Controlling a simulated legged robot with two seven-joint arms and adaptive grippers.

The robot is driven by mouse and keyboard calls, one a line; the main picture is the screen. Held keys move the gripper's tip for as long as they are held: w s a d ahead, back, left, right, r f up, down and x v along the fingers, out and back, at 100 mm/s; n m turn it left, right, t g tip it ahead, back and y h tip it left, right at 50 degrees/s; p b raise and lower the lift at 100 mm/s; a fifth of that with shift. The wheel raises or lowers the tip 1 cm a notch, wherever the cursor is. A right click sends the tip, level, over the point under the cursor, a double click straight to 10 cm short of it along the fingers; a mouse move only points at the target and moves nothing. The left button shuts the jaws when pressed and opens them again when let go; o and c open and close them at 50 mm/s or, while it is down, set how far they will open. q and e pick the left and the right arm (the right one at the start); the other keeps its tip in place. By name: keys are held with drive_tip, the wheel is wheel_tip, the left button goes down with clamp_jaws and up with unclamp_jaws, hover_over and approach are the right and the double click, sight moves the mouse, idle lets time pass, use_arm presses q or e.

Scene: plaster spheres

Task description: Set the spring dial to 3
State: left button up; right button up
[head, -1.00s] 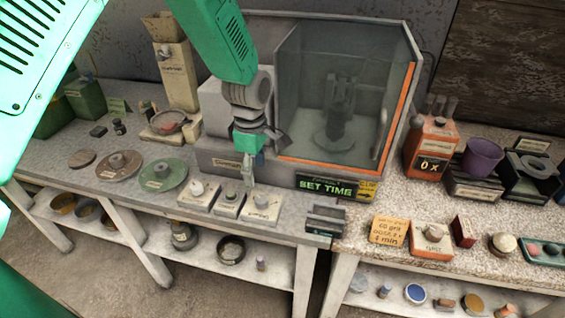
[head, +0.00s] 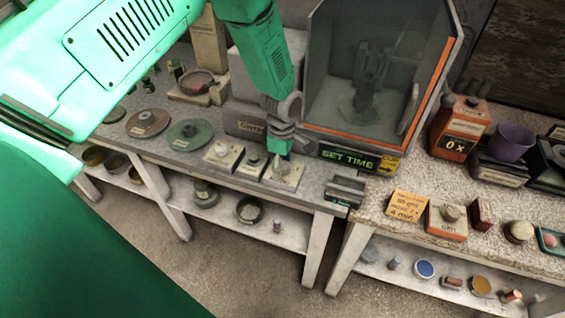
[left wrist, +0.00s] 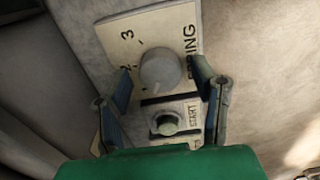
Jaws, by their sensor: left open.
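The spring dial (left wrist: 160,68) is a round pale grey knob on a cream plate (left wrist: 188,22) printed SPRING, with a 3 and a 2 legible beside the knob. My left gripper (head: 284,160) is above that plate, pointing down. In the left wrist view, its open fingers (left wrist: 160,76) stand either side of the knob; contact cannot be told. My right gripper is not in view.
The START button (left wrist: 168,124) sits close beside the dial plate. Another knob plate (head: 222,155) is further left. A glass-fronted cabinet (head: 375,75) with a SET TIME display (head: 347,159) stands behind. A small dark holder (head: 345,190) is to the right.

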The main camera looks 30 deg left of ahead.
use_arm(q)
drive_tip(key=shift+d, duration=0.55)
drive_tip(key=shift+c, duration=0.8)
drive_tip(key=c, duration=1)
drive_tip(key=shift+a, duration=0.2)
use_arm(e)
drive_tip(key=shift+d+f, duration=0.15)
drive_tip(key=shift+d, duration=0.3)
